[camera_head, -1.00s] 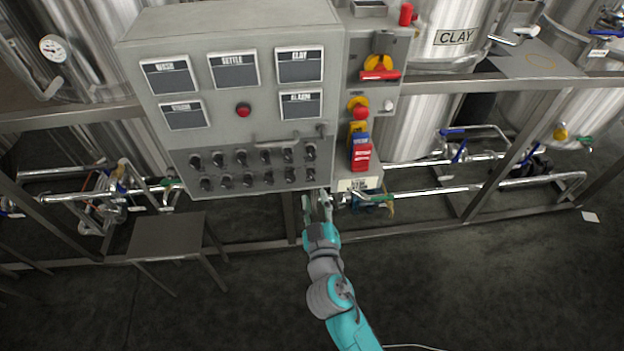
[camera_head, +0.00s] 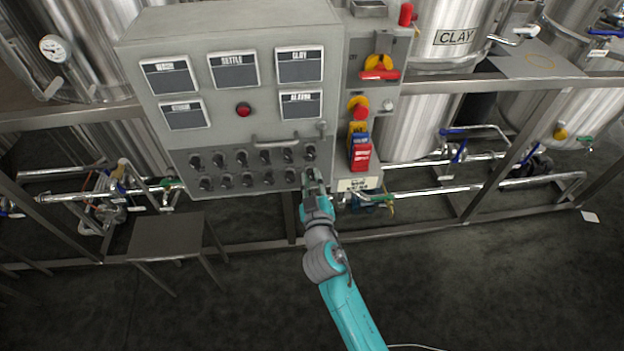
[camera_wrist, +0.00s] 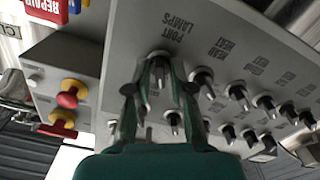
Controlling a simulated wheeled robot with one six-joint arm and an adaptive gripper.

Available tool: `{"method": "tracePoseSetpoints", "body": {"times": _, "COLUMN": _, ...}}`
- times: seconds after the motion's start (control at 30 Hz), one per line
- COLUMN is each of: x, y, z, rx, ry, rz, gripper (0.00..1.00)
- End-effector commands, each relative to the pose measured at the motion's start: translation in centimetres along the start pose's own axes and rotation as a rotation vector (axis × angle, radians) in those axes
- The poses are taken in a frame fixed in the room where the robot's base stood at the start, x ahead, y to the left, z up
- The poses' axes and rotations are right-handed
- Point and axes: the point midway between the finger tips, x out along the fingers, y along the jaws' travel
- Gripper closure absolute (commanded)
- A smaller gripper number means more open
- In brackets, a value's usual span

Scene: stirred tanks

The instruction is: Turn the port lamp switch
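The port lamp switch (camera_wrist: 158,60) is a small dark knob on the grey panel, beside the label "PORT LAMPS" in the wrist view. It is the right-end knob of the lower row; in the head view my gripper covers most of it. My gripper (camera_head: 311,176) is in front of the panel's lower right corner. In the wrist view its two fingers (camera_wrist: 160,80) are apart, one on each side of the switch. Contact with the switch cannot be made out.
Several similar knobs (camera_head: 266,157) stand close by in two rows. A side panel to the right carries red lockout tags (camera_head: 361,157), a red and yellow button (camera_head: 359,108) and a red-handled isolator (camera_head: 380,68). A small stool (camera_head: 168,237) stands at the lower left.

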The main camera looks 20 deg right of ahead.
Motion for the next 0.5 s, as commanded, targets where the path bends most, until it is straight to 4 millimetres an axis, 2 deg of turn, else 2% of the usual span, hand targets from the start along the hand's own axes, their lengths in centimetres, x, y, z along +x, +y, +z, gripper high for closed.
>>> {"method": "tracePoseSetpoints", "body": {"times": 0.17, "x": 0.0, "y": 0.0, "z": -0.01, "rx": -0.007, "ry": 0.0, "rz": 0.0, "gripper": 1.0}}
{"method": "tracePoseSetpoints", "body": {"times": 0.5, "x": 0.0, "y": -0.01, "z": -0.01, "rx": -0.129, "ry": 0.0, "rz": 0.0, "gripper": 1.0}}
